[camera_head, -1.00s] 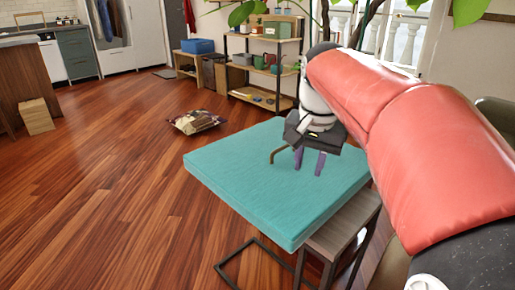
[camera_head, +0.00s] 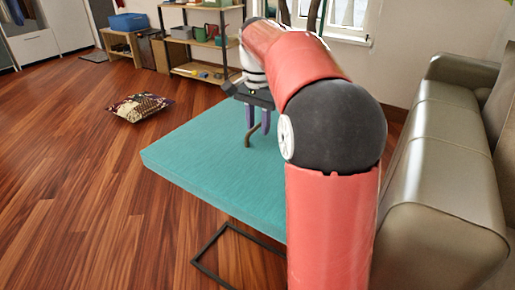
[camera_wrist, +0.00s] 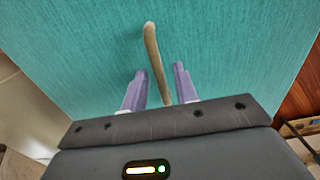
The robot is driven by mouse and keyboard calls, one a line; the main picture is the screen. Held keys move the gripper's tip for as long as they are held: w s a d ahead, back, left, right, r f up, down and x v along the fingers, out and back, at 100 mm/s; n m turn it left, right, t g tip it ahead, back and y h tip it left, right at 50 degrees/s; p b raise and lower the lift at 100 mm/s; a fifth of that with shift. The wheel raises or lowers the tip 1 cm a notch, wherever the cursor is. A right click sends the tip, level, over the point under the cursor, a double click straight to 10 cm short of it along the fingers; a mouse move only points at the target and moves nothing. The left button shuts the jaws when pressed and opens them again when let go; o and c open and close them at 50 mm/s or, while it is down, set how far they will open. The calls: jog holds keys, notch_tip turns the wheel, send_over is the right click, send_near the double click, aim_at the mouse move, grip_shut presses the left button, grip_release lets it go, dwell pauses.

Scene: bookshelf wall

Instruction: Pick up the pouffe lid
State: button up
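The pouffe lid (camera_head: 205,160) is a wide teal slab with a brown bent handle (camera_head: 252,137) standing on its top. The lid fills most of the wrist view (camera_wrist: 225,40), and the handle (camera_wrist: 152,48) runs up its middle there. My gripper (camera_head: 257,131) is over the lid, pointing down, with its two purple fingers apart. In the wrist view the handle passes between the fingers of my gripper (camera_wrist: 158,68), with a gap on each side. Whether the fingertips are low enough to straddle it is unclear. My arm hides the lid's right part.
A grey-brown sofa (camera_head: 440,165) stands at the right, close to my arm. A dark metal frame (camera_head: 210,250) shows below the lid. A patterned cushion (camera_head: 138,107) lies on the wooden floor at the left. Shelves (camera_head: 200,72) stand behind. The left floor is mostly clear.

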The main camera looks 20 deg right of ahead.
jog(key=shift+f, duration=0.75)
jog(key=shift+r, duration=0.1)
grip_shut()
